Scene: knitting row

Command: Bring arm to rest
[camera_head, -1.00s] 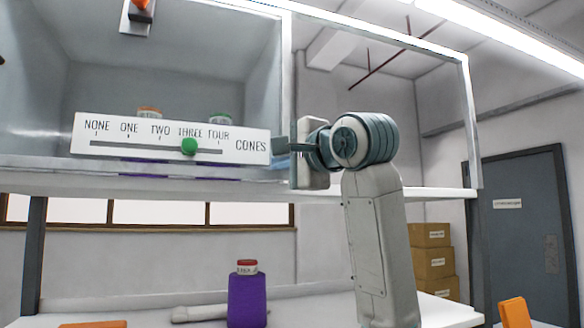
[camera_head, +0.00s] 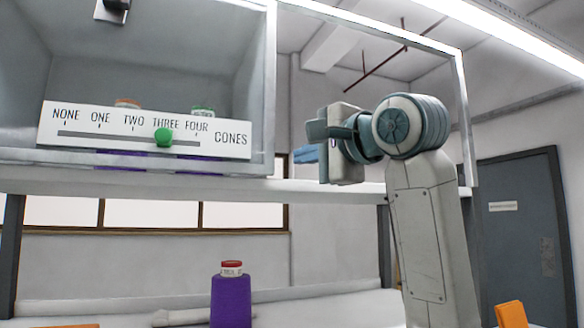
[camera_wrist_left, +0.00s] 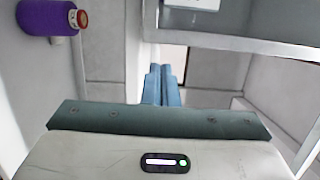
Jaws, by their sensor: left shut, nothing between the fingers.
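My left gripper (camera_head: 308,148) is shut and empty, to the right of the label panel (camera_head: 225,139) and apart from it. Its blue fingers (camera_wrist_left: 161,86) lie together in the left wrist view, with nothing between them. The panel reads NONE to FOUR and CONES. Its green slider knob (camera_head: 164,137) sits under THREE. A purple cone (camera_head: 231,301) with a red top stands on the table below; a purple cone (camera_wrist_left: 47,17) also shows at the upper left of the left wrist view. My right gripper is not in view.
A grey framed cabinet (camera_head: 265,90) stands behind the panel, with cone tops partly visible inside. A pale shelf edge (camera_head: 240,188) runs below it. Orange items (camera_head: 511,314) show at the lower edge. A grey door (camera_head: 527,235) is far right. Open air surrounds the gripper's left side.

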